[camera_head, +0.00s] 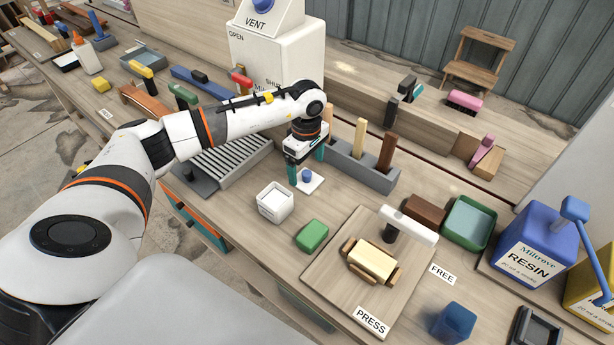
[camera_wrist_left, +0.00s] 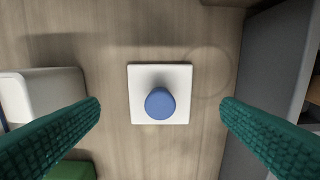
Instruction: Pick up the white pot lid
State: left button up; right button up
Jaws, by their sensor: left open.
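The white pot lid (camera_head: 311,184) is a flat white square with a round blue knob, lying on the wooden bench. In the left wrist view the lid (camera_wrist_left: 140,110) lies centred between my fingers, with its knob (camera_wrist_left: 160,103) toward the camera. My left gripper (camera_head: 305,172) is open above the lid, with its teal fingers on either side of the knob and apart from it. In the left wrist view the open left gripper (camera_wrist_left: 160,112) holds nothing. A white square pot (camera_head: 274,202) stands just left of the lid. My right gripper is not in view.
A grey rack (camera_head: 345,165) with upright wooden handles stands close behind the lid. A slatted grey tray (camera_head: 222,165) lies to the left. A green block (camera_head: 312,235) and the press board (camera_head: 330,268) are in front. Some bare bench surrounds the lid.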

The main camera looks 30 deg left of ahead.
aim_at(306, 173)
pick_arm(q)
notch_tip(306, 173, down, 2)
jog(key=shift+f+p, duration=0.25)
jog(key=shift+p, duration=0.1)
jog(key=shift+f, duration=0.55)
jog(key=c, duration=1)
jog(key=shift+c, duration=0.3)
